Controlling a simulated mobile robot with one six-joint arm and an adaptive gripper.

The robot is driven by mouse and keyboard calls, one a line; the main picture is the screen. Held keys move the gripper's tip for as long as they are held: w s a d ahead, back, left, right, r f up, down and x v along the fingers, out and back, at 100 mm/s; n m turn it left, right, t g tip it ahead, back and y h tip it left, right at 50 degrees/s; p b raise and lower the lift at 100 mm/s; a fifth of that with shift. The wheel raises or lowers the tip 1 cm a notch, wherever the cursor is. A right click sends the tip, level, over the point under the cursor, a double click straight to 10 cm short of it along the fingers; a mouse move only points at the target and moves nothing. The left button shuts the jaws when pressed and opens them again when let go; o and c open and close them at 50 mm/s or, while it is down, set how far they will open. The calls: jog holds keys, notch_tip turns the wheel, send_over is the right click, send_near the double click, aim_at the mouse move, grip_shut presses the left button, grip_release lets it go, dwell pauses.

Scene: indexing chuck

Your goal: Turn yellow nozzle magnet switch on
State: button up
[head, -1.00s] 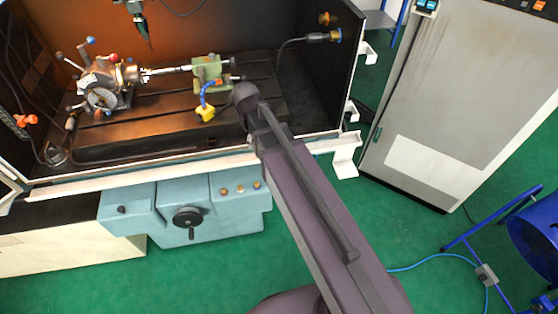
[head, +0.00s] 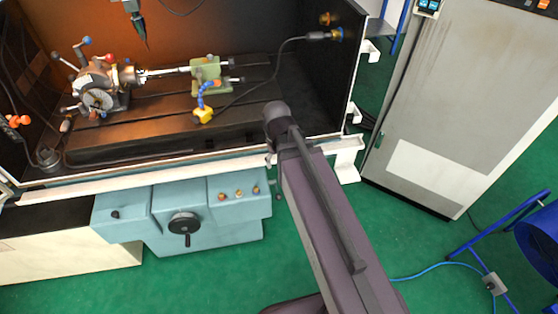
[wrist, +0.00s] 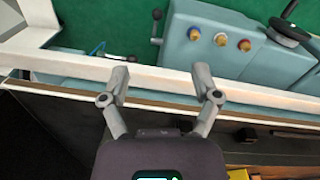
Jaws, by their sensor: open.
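The yellow nozzle magnet (head: 203,115) sits on the front of the machine bed, with a blue and orange jointed nozzle hose (head: 206,92) rising from it. A dark cable runs from it to the right wall. Its switch is too small to make out. In the wrist view, my gripper (wrist: 161,84) is open and empty, its two fingers spread over the machine's white front rail. A yellow patch (wrist: 239,174) shows at the bottom edge, too cut off to identify. In the head view my arm ends right of the yellow magnet, and the fingers are hidden.
An indexing chuck (head: 97,85) with coloured knobs stands on the bed's left, and a green tailstock (head: 207,72) behind the magnet. A white rail (head: 130,180) edges the enclosure. A grey cabinet (head: 455,100) stands right. Green floor is open in front.

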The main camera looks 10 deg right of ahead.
jog(key=shift+s+d, duration=0.1)
jog(key=c, duration=0.5)
jog(key=shift+s+d+m, duration=0.2)
jog(key=shift+s+m, duration=0.1)
jog(key=shift+c, duration=1.4)
jog(key=shift+s+d+m, duration=0.65)
jog(key=shift+s+m, duration=0.2)
jog(key=shift+m, duration=0.05)
grip_shut()
